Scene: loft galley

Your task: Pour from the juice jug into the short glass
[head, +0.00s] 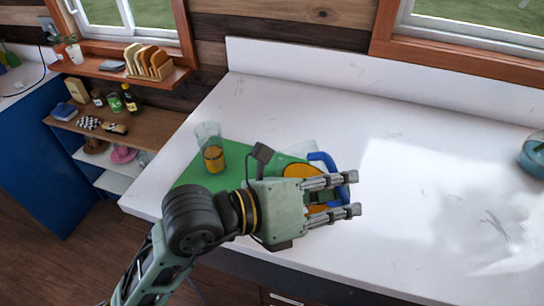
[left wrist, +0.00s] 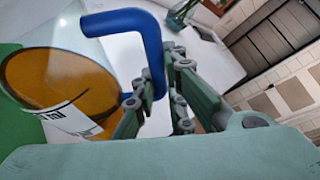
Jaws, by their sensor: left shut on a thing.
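The juice jug (head: 301,171) is clear, with orange juice inside and a blue handle (head: 325,163). It is over the right part of the green mat and partly hidden behind my left gripper (head: 347,194). That gripper is shut on the jug's handle, which passes between the fingers in the left wrist view (left wrist: 150,45). The jug's juice (left wrist: 60,80) and a white label also show there. I cannot tell the jug's tilt or whether it touches the mat. My right gripper is not in view.
The green mat (head: 195,175) lies on the white counter (head: 400,130). A blue-tinted glass vessel (head: 533,155) stands at the far right. Shelves at left hold bottles (head: 130,98) and a toast rack (head: 150,63). The counter's middle and right are mostly clear.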

